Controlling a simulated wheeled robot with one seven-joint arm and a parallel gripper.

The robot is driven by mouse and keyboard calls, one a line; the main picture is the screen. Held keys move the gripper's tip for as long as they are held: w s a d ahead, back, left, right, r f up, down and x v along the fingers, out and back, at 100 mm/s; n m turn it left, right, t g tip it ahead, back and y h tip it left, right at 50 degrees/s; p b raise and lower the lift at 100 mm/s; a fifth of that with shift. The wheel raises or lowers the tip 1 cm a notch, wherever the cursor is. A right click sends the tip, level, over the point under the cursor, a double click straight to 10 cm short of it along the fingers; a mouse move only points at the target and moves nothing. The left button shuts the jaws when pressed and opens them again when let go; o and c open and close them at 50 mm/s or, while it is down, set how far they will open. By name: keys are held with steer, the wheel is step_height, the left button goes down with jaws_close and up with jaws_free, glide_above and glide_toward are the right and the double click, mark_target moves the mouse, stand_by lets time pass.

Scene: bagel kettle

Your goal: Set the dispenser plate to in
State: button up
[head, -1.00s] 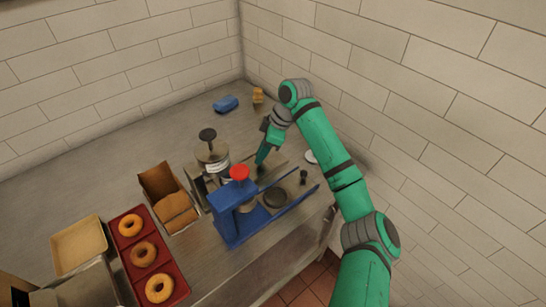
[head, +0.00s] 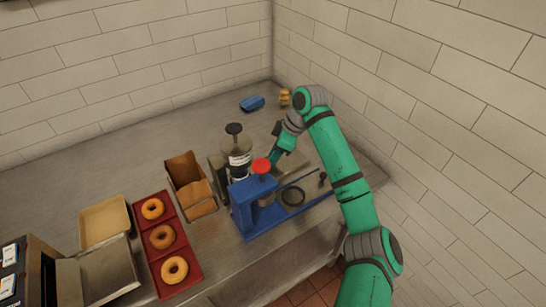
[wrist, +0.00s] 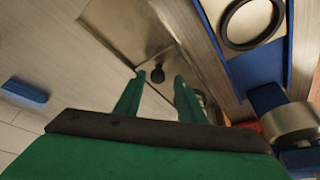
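The dispenser (head: 238,150), a steel cylinder with a black knob on top, stands on the steel counter behind a blue press. A flat metal plate (wrist: 195,55) with a small black knob (wrist: 157,74) shows in the wrist view; I take it for the dispenser plate. My gripper (wrist: 162,76) is open and empty. The black knob shows between its two fingertips, but I cannot tell how far below them it is. In the head view my gripper (head: 274,162) points down beside the dispenser, behind the blue press, whose frame partly hides the plate.
The blue press (head: 250,215) with a red knob stands close in front of my gripper. A dark ring (wrist: 250,22) lies in its frame. A brown box (head: 190,183) and a red tray (head: 187,290) of bagels are left.

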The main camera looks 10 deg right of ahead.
steer(key=v, duration=1)
steer(key=shift+r, duration=0.35)
steer(key=shift+d, duration=0.2)
